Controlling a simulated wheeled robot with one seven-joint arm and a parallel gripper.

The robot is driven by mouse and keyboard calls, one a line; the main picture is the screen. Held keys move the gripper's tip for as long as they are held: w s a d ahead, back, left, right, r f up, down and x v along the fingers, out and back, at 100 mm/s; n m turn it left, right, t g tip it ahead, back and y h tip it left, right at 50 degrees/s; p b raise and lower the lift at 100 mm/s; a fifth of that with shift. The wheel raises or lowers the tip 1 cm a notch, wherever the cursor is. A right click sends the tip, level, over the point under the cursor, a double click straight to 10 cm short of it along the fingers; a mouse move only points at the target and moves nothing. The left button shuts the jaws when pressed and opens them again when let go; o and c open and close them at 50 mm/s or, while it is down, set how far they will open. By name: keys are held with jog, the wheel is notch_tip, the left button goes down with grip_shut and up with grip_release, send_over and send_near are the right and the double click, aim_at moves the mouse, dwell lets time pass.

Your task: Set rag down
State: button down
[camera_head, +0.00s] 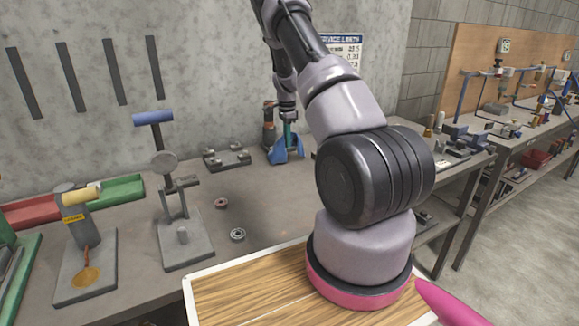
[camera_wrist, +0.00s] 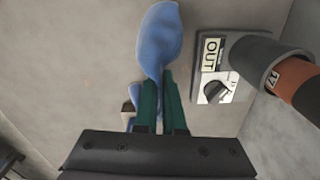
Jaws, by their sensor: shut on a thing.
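The rag is a crumpled blue cloth (camera_wrist: 161,42) seen in the wrist view, pinched between the green fingers of my gripper (camera_wrist: 160,102). Part of it hangs past the fingertips and another part shows to the left of the fingers. In the head view the blue rag (camera_head: 285,152) hangs from my gripper (camera_head: 289,136) near the back of the grey workbench, close to the wall. My gripper points down and is shut on the rag. I cannot tell whether the rag's lower edge touches the bench.
Bench space in front is mostly clear, with two small rings (camera_head: 237,234). Toggle-clamp stands (camera_head: 181,225) stand further left.

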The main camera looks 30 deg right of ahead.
jog(key=s+a+f, duration=0.1)
jog(key=s, duration=0.2)
jog(key=s+a+f, duration=0.1)
jog(key=s, duration=0.2)
jog(key=s+f, duration=0.2)
jog(key=s, duration=0.1)
jog(key=shift+s+a, duration=0.25)
jog(key=shift+a, duration=0.15)
jog(key=shift+s+a+f, duration=0.15)
jog(key=shift+s+f, duration=0.3)
jog(key=shift+s, duration=0.1)
jog(key=c, duration=0.6)
grip_release()
jog(key=shift+r, duration=0.15)
